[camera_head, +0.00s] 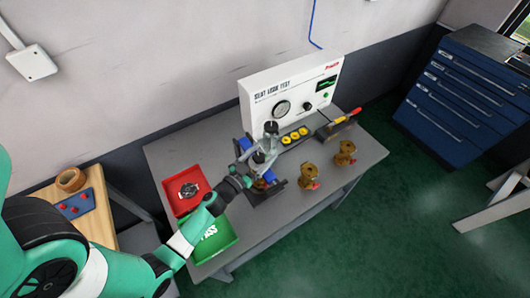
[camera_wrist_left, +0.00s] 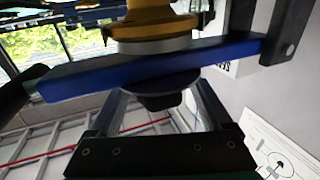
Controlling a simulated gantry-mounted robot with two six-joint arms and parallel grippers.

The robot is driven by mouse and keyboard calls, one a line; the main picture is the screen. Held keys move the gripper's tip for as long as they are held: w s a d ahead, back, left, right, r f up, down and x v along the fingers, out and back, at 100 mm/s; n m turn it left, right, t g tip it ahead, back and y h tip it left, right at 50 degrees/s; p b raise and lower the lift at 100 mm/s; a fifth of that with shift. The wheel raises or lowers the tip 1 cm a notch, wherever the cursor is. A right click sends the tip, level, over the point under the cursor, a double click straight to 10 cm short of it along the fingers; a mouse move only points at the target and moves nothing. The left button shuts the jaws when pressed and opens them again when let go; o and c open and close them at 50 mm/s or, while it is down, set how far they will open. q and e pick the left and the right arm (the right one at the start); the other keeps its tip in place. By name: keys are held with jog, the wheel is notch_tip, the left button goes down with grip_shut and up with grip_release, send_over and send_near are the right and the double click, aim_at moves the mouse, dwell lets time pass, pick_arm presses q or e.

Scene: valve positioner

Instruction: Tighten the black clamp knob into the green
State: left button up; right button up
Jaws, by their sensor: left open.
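In the left wrist view a black clamp knob (camera_wrist_left: 165,90) sits under a blue bar (camera_wrist_left: 150,68), between the two fingers of my left gripper (camera_wrist_left: 163,108). The fingers are open and lie either side of the knob; contact cannot be told. A brass valve body (camera_wrist_left: 150,20) stands on the bar's other side. In the head view my left gripper (camera_head: 250,181) reaches the blue-framed fixture (camera_head: 276,187) on the bench; the knob cannot be made out there. No green mark shows clearly on the knob. My right gripper is not in view.
A red tray (camera_head: 171,187) with a dark part and a green tray (camera_head: 228,238) lie on the grey bench, left of the fixture. Two brass valves (camera_head: 309,177) (camera_head: 345,153) stand to its right. A white test panel (camera_head: 260,85) with a gauge stands behind.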

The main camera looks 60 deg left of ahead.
pick_arm(q)
jog(key=shift+x, duration=0.85)
